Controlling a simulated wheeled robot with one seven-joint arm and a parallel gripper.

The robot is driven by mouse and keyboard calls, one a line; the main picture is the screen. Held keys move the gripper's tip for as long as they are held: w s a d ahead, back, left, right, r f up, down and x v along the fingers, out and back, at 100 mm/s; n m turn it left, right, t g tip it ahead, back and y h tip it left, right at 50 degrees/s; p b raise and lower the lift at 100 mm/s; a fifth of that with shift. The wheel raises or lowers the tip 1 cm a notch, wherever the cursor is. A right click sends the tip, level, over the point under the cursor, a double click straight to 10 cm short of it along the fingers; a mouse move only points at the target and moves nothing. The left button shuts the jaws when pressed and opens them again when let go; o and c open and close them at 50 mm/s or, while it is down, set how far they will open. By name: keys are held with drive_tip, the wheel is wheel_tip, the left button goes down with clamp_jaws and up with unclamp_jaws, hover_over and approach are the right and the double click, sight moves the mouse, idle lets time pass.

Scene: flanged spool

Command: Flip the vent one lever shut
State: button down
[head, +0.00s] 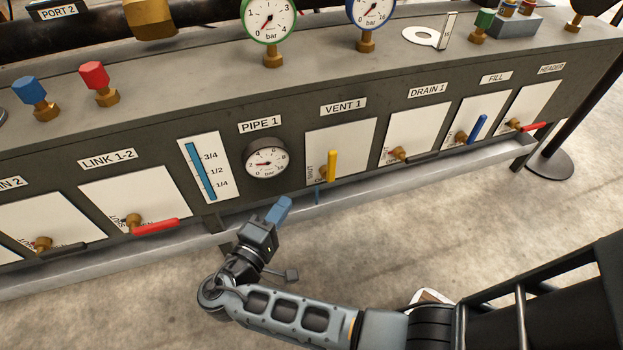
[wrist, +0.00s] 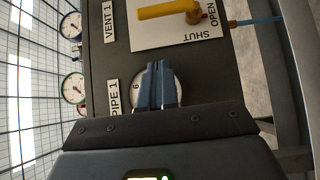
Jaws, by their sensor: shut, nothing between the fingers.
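The yellow vent one lever (head: 332,166) stands upright on its brass valve, on a white plate (head: 353,143) under the VENT 1 label.
The PIPE 1 gauge (head: 267,158) is left of the vent plate. A thin blue line (head: 318,194) shows below the vent valve. Red LINK 1-2 (head: 155,226) and black DRAIN 1 (head: 423,157) levers flank this area. A grey ledge (head: 370,185) runs along the panel's foot.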

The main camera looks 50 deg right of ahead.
idle(0.3)
drive_tip(key=b, duration=0.1)
approach(329, 164)
drive_tip(key=w+d, duration=0.4)
drive_tip(key=shift+s+d+f+b, duration=0.15)
drive_tip(key=shift+s+d, duration=0.3)
drive_tip(key=shift+d, duration=0.2)
drive_tip(key=shift+s+d+f+b, duration=0.15)
drive_tip(key=shift+s+d, duration=0.25)
drive_tip(key=shift+d, duration=0.2)
drive_tip(key=shift+r, duration=0.1)
